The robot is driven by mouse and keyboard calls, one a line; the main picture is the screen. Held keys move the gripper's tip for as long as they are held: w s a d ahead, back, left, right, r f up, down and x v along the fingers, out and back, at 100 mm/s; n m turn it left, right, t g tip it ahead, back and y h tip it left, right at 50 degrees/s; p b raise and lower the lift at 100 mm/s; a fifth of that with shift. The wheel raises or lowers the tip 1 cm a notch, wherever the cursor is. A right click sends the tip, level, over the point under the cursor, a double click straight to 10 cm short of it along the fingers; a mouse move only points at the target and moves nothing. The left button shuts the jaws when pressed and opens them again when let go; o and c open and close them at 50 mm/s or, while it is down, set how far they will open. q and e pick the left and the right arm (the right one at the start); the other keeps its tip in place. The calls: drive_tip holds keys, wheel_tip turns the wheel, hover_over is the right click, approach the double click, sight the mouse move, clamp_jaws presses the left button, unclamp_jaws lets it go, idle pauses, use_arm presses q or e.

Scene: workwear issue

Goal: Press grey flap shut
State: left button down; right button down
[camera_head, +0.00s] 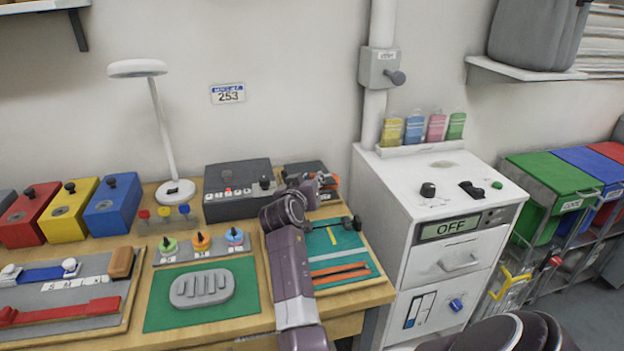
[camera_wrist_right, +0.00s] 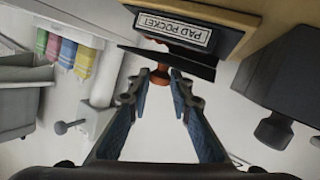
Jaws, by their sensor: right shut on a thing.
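A dark grey flap (camera_wrist_right: 190,64) shows in the right wrist view below a pocket labelled "PAD POCKET" (camera_wrist_right: 172,29), upside down there. The flap stands out at an angle from the pocket's front. A small orange-brown knob (camera_wrist_right: 160,75) sits at the flap. My right gripper (camera_wrist_right: 158,88) has its two fingertips on either side of this knob and is shut on it. In the head view my right gripper (camera_head: 316,182) is at the back right of the wooden table, partly hidden among the things there. The flap is hard to make out there. My left gripper is not in view.
A dark control box (camera_head: 238,178) stands left of my right gripper. A white cabinet (camera_head: 377,220) reading "OFF" stands close to the right. A green board (camera_head: 345,246) with orange strips lies in front. A lamp (camera_head: 160,120) and coloured boxes (camera_head: 112,205) are farther left.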

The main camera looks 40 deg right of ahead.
drive_tip(key=shift+f, duration=0.35)
drive_tip(key=c, duration=1.7)
unclamp_jaws()
drive_tip(key=shift+c, duration=0.2)
drive_tip(key=shift+r, duration=0.25)
wheel_tip(320, 180, up, 10)
drive_tip(key=shift+f, duration=0.15)
